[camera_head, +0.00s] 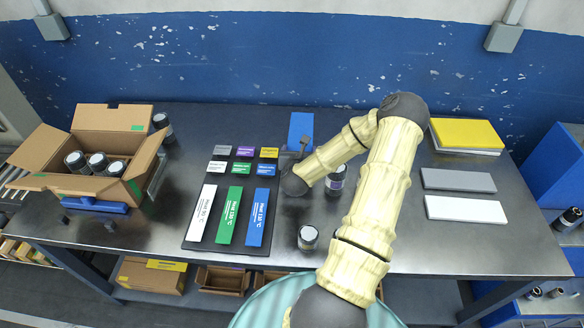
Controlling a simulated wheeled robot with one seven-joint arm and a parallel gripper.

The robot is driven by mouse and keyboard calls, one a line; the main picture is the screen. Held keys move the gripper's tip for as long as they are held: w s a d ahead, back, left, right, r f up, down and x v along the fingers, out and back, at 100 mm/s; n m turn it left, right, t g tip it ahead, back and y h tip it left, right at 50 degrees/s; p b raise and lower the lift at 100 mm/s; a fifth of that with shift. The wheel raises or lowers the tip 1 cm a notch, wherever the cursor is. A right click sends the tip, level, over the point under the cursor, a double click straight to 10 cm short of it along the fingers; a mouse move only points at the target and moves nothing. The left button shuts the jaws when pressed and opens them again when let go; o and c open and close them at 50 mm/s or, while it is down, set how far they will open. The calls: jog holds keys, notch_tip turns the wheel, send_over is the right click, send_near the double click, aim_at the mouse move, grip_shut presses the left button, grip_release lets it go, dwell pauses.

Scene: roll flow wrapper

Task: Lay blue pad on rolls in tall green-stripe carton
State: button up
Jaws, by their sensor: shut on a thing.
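The blue pad (301,126) is at the back middle of the table, just beyond my gripper. My gripper (294,152) is shut on the near end of the blue pad; my arm's wrist partly hides the jaws. The open cardboard carton (92,180) with green marks stands at the far left with its flaps spread. Several dark rolls with pale tops (97,160) stand inside it. I cannot tell whether the pad touches the table.
A dark board with coloured labels and white, green and blue strips (228,217) lies mid-table. Loose rolls stand near my arm (308,237) and behind the carton (161,122). Grey (458,180) and white pads (466,208) and a yellow-topped stack (466,134) lie right.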

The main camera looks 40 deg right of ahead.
notch_tip(320, 180, down, 5)
jog(key=shift+a+r, duration=0.1)
jog(key=shift+r, duration=0.1)
jog(key=shift+f+p, duration=0.3)
jog(key=shift+f, duration=1.6)
jog(key=shift+w, duration=0.1)
jog(key=shift+f, duration=0.15)
jog(key=o, duration=0.7)
jog(key=shift+r, duration=0.2)
jog(key=b+v, duration=0.2)
jog(key=v, duration=1)
